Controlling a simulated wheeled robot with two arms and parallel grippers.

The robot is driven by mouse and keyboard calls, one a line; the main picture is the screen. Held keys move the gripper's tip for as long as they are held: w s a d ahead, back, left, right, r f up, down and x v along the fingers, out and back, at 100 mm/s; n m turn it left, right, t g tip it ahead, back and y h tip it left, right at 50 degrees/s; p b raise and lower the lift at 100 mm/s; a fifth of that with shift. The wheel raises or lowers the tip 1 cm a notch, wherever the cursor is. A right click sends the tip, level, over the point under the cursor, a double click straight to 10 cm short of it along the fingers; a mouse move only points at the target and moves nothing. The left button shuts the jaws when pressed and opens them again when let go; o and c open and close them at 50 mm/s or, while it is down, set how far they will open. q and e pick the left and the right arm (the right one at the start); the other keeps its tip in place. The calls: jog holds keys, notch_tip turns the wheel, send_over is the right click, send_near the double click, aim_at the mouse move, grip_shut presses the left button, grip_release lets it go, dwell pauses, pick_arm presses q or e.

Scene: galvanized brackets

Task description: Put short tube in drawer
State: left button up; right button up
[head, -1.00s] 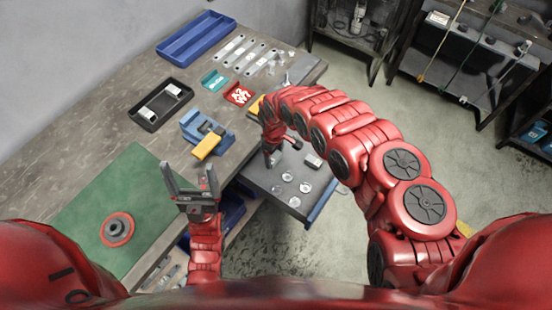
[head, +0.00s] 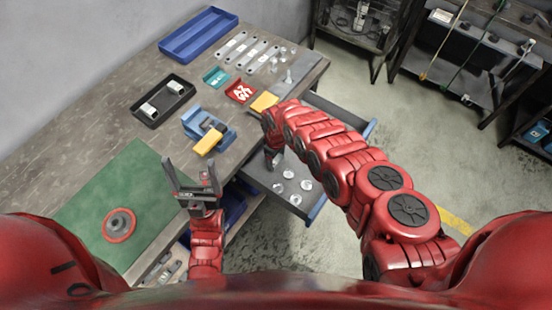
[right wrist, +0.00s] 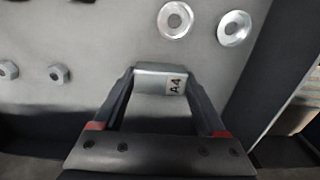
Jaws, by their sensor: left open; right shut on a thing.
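The short tube (right wrist: 158,79), a grey metal piece with an "A4" label, is between the fingers of my right gripper (right wrist: 160,90). In the head view my right gripper (head: 272,160) points down over the open drawer (head: 262,175), and the tube cannot be made out there. The drawer floor lies behind the tube in the wrist view; whether the tube touches it I cannot tell. My left gripper (head: 192,180) is open and empty, above the bench near the green mat.
Several washers (head: 306,184) lie in the drawer; washers (right wrist: 234,28) and hex nuts (right wrist: 58,73) show in the wrist view. On the bench are a black tray (head: 136,115) with metal pieces, a blue fixture (head: 222,138), a yellow block (head: 263,102), a blue bin (head: 198,35) and a green mat (head: 75,210).

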aim_at(276, 160)
jog(key=o, duration=1.3)
jog(key=shift+f, duration=0.1)
jog(key=shift+r+p, duration=0.35)
notch_tip(276, 160, up, 12)
jog(key=shift+f+b, duration=0.15)
jog(key=shift+b, duration=0.75)
